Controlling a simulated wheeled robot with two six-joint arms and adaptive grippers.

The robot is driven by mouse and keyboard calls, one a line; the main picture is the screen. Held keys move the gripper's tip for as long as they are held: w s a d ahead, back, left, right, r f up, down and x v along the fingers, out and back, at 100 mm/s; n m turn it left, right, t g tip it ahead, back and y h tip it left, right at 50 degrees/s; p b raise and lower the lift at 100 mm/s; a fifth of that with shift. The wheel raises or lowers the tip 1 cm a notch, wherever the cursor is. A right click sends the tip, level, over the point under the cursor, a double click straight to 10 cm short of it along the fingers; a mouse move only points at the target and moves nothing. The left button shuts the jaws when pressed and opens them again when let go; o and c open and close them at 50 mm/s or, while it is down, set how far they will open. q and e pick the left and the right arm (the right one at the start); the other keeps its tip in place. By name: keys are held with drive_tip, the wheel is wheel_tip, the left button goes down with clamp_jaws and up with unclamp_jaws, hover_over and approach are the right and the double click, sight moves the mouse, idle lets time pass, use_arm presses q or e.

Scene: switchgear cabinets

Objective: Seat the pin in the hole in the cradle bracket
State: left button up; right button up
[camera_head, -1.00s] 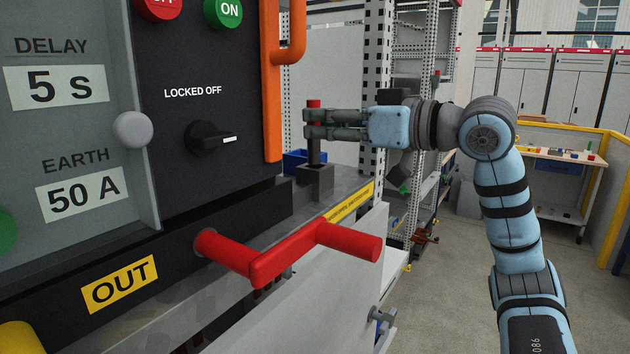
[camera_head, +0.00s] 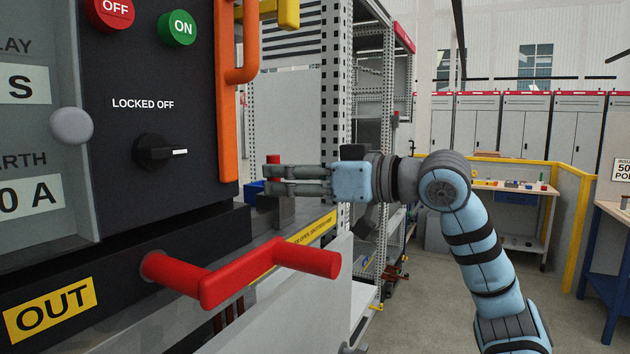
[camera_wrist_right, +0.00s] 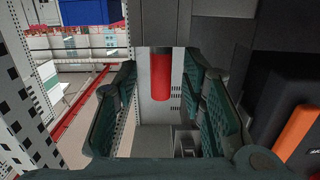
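The pin (camera_head: 272,159) shows its red top just above my right gripper's fingers in the head view. The cradle bracket (camera_head: 283,212) is a dark grey block on the ledge, close below the fingers. In the right wrist view the pin's red handle (camera_wrist_right: 161,76) lies in line with the dark bracket (camera_wrist_right: 163,22). My right gripper (camera_head: 272,180) is around the handle; in the wrist view its fingers (camera_wrist_right: 160,85) stand apart, with a gap on each side of the handle. The hole and the pin's lower end are hidden. My left gripper is not in view.
A red handle bar (camera_head: 265,270) juts out in front of the ledge. The black switchgear panel (camera_head: 150,200) with an orange handle (camera_head: 226,110) stands close on the left. A blue bin (camera_head: 255,188) sits behind the bracket. A perforated rack post (camera_head: 338,120) stands behind my right gripper.

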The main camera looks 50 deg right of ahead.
drive_tip(key=b+v, duration=0.4)
drive_tip(key=v, duration=0.7)
drive_tip(key=shift+s, duration=0.15)
